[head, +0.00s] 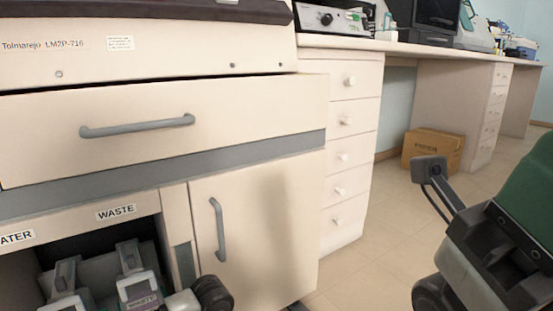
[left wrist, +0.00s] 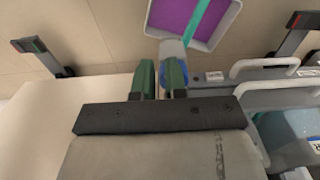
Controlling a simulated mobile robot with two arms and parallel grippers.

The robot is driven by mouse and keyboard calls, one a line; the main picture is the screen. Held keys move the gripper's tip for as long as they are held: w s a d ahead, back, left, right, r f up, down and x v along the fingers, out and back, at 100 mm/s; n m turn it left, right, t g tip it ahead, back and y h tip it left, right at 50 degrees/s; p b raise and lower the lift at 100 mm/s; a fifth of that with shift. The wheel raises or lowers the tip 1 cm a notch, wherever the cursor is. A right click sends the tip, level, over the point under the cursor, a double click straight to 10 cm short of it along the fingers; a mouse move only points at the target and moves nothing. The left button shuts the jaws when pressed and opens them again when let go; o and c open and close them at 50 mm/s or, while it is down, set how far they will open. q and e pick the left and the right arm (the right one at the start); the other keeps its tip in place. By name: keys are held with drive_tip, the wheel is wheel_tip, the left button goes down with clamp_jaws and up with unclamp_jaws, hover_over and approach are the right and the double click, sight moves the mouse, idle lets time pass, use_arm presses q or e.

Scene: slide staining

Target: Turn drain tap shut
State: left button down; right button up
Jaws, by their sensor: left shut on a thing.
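In the left wrist view my left gripper (left wrist: 160,80) has its two green fingers close together around a small tap with a pale grey body (left wrist: 173,50). Blue shows beside the right finger, and the fingers hide most of the handle. I cannot tell how far it is turned. A white-rimmed container with a purple inside (left wrist: 180,18) lies just beyond the tap, with a teal strip across it. In the head view I cannot make out the tap or my left gripper's fingers. My right gripper (head: 528,195) is partly in view at the right edge; its fingertips are not clear.
Grey handled containers (head: 138,287) stand in the open compartment under the WASTE label (head: 116,212). Pale containers with handles (left wrist: 265,70) also show right of the gripper in the wrist view. A cabinet door (head: 255,225) and drawers (head: 345,150) stand right of it. A cardboard box (head: 432,150) is on the floor.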

use_arm(q)
drive_tip(key=shift+s+d+f, duration=0.2)
drive_tip(key=shift+s+f, duration=0.1)
drive_tip(key=shift+f, duration=0.35)
wheel_tip(320, 180, up, 6)
drive_tip(key=p, duration=0.4)
drive_tip(key=shift+d+p, duration=0.15)
drive_tip(key=shift+p, duration=0.25)
drive_tip(key=shift+r, duration=0.1)
